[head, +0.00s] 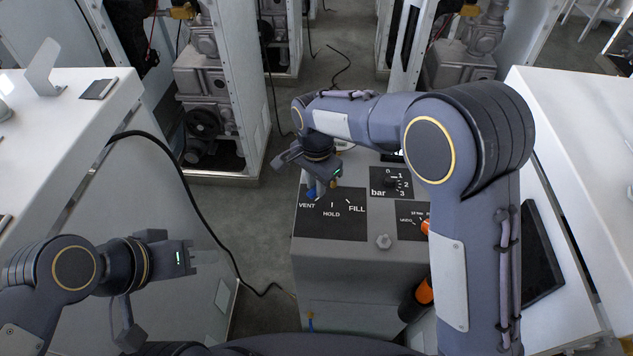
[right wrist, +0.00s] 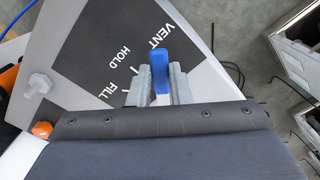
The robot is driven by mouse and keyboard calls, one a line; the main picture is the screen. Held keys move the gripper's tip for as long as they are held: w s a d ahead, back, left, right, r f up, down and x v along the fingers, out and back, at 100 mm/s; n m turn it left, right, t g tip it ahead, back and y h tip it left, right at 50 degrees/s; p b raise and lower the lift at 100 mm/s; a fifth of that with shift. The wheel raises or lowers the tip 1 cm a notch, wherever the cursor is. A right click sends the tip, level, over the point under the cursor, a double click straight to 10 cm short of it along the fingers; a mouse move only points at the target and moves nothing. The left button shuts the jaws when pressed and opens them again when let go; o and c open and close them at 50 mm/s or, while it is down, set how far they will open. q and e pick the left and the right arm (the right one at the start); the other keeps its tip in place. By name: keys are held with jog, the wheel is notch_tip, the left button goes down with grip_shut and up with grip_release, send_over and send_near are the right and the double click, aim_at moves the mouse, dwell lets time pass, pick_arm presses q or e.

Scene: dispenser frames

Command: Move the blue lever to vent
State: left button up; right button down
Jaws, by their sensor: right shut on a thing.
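The blue lever (right wrist: 160,70) stands between the two fingers of my right gripper (right wrist: 159,86) in the right wrist view, its tip close to the VENT lettering. In the head view, only a bit of the blue lever (head: 311,194) shows below my right gripper (head: 320,184), just above the VENT word. My right gripper is shut on the lever. The black label plate (head: 332,228) reads VENT, HOLD and FILL; the lever is at its VENT side. My left gripper (head: 193,258) is away from the box, with nothing visible in it; its finger gap is unclear.
The grey dispenser box (head: 360,255) also carries a bar dial plate (head: 391,183), a grey knob (head: 383,241) and an orange knob (head: 425,227). White tables (head: 85,118) stand left and right. A black cable (head: 197,215) runs down on the left.

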jog(key=c, duration=1.3)
grip_release()
jog(key=shift+r, duration=0.1)
notch_tip(320, 180, up, 8)
jog(key=shift+f, duration=0.15)
